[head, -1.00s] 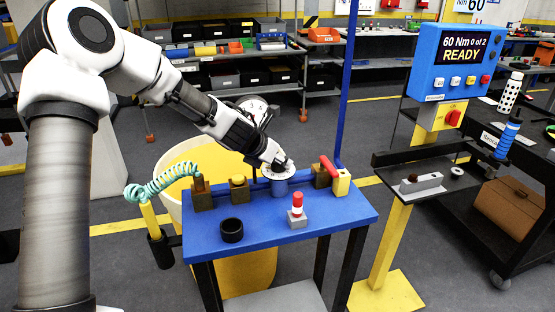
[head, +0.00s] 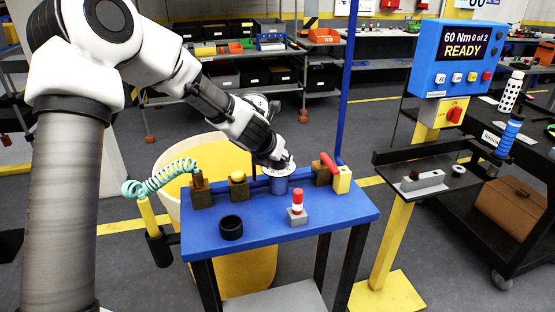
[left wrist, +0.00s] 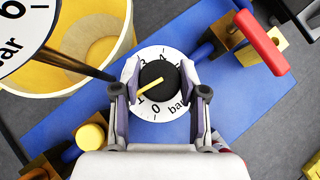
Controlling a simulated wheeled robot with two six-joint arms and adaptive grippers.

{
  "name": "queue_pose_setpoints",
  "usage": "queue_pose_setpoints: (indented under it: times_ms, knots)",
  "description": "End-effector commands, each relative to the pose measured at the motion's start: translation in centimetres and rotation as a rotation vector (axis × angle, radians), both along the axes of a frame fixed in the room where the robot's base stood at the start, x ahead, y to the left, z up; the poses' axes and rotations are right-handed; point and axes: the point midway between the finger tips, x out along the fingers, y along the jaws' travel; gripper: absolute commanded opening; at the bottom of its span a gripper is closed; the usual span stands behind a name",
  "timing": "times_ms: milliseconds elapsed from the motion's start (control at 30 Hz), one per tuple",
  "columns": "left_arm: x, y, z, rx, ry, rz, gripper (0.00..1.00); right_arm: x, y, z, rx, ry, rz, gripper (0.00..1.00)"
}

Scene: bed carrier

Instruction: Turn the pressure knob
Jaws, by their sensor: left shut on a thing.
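The pressure knob (left wrist: 157,82) is a round black cap with a yellow pointer line, on a white dial (left wrist: 171,104) marked with numbers and "bar". The pointer slants to the lower left, near the 1. My left gripper (left wrist: 160,86) is shut on the knob, one finger on each side. In the head view my left gripper (head: 277,161) reaches down onto the white dial (head: 262,170), which tops a blue post (head: 279,186) on the blue bench (head: 262,223); the knob is hidden there. My right gripper is not in view.
The bench also holds a black ring (head: 231,229), a red-and-white stack light (head: 297,207) and a red-handled valve (head: 331,165). A pressure gauge (left wrist: 20,30) stands behind. A teal coiled hose (head: 160,179) is at left. A control panel (head: 458,62) reading READY is at right.

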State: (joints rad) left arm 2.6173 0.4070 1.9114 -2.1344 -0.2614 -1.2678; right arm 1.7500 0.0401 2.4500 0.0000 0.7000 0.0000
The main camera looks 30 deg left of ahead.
Motion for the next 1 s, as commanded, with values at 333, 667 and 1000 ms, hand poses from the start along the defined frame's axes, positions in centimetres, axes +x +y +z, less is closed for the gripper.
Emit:
queue_pose_setpoints:
  times_ms: [333,667,1000]
  knots:
    - [0.1,-0.1,0.0,0.003,0.001,0.32,0.07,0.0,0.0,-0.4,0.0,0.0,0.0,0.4]
    - [0.0,-0.1,0.3,0.001,0.002,0.626,0.07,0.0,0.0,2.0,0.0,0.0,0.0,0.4]
    - [0.1,-0.1,0.2,-0.002,0.001,0.848,0.07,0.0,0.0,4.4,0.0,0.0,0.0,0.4]
